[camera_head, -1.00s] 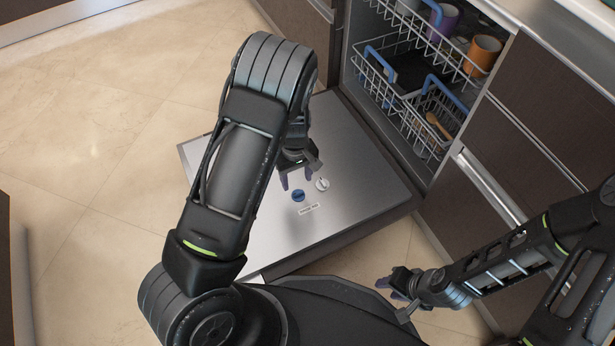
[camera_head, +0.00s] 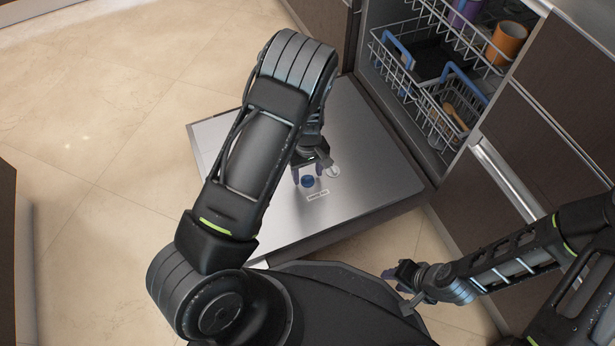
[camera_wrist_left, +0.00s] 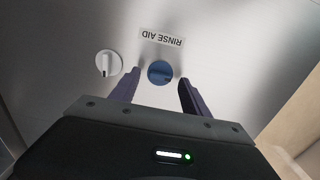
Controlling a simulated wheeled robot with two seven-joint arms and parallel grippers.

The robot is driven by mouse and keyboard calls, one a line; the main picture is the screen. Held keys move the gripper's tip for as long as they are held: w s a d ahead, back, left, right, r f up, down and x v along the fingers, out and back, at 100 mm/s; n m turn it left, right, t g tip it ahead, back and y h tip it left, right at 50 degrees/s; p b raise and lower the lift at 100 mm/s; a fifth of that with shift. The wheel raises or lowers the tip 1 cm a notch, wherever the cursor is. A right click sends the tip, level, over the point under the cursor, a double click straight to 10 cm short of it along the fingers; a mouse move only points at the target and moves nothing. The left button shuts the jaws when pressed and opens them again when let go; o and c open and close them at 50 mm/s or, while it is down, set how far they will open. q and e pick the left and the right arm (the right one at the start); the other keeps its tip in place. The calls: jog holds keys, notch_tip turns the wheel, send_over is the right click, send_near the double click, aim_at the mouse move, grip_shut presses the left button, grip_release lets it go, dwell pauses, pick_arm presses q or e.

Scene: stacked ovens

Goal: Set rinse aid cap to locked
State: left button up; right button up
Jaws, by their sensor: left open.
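The blue rinse aid cap (camera_head: 307,182) sits on the inner face of the open dishwasher door (camera_head: 375,170). In the left wrist view the blue cap (camera_wrist_left: 160,72) lies beside the "RINSE AID" label (camera_wrist_left: 162,37), with a dark raised grip across it. My left gripper (camera_head: 307,176) is open over the door. In the wrist view its two purple fingers (camera_wrist_left: 157,84) stand on either side of the cap, and I cannot tell whether they touch it. My right gripper (camera_head: 392,280) hangs apart, low on the right, and its jaw state is unclear.
A white round cap (camera_wrist_left: 109,63) sits beside the blue one on the door. Dishwasher racks (camera_head: 445,105) with cups stand behind the door's hinge side. Dark drawers (camera_head: 545,140) are on the right. Tiled floor (camera_head: 90,110) is clear on the left.

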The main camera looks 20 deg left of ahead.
pick_arm(q)
jog(key=shift+f, duration=0.55)
jog(key=shift+c, duration=0.2)
grip_shut()
